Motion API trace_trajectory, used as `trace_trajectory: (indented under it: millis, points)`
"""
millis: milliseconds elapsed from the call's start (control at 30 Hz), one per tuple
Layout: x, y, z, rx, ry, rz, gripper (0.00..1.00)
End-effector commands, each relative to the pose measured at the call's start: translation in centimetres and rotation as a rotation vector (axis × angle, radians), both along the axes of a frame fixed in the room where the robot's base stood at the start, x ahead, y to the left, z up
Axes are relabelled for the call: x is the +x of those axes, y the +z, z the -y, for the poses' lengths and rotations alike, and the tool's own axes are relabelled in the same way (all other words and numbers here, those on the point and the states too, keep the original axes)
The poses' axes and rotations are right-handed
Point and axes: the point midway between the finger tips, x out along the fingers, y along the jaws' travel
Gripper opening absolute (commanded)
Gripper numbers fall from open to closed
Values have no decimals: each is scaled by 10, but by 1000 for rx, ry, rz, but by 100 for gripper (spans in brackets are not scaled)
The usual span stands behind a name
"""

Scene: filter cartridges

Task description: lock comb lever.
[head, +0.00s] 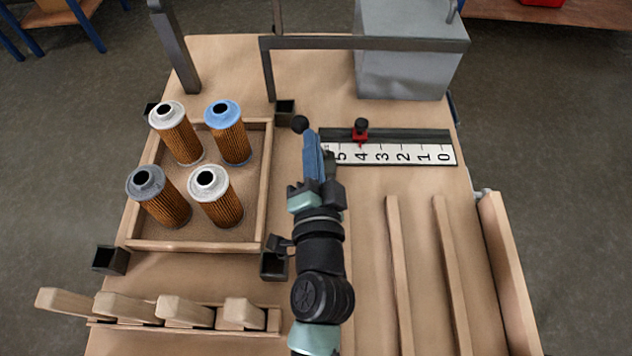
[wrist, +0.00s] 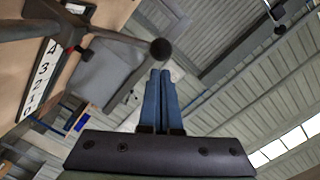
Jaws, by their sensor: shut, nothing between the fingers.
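A lever's black ball knob (head: 300,124) shows just beyond my fingertips, at the tray's back right corner. It also shows in the wrist view (wrist: 161,49), on a dark rod just above the fingertips. I cannot tell whether the fingers touch the knob. My gripper (head: 309,136) has blue fingers pressed together, with nothing between them; it also shows in the wrist view (wrist: 160,74). A wooden comb-like rack (head: 272,319) with several thick teeth lies at the front left. Whether the lever joins this rack is not visible.
Several filter cartridges (head: 230,140) stand in a wooden tray (head: 190,246) left of my arm. A dark metal frame (head: 365,43) spans the back. A numbered scale (head: 400,154) with a red slider (head: 360,134) lies to the right. Wooden rails (head: 400,270) run along the front right.

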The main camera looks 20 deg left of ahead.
Motion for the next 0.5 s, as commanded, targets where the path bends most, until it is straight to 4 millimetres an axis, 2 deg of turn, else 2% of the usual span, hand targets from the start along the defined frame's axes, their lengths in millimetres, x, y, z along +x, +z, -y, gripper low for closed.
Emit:
trace_trajectory:
  millis: [100, 300, 500]
  points:
    - [-24, -3, 9, 0, 0, -2, 0]
    - [-59, -1, 24, 0, -2, -1, 0]
    - [-83, 2, 34, 0, -2, 0, 0]
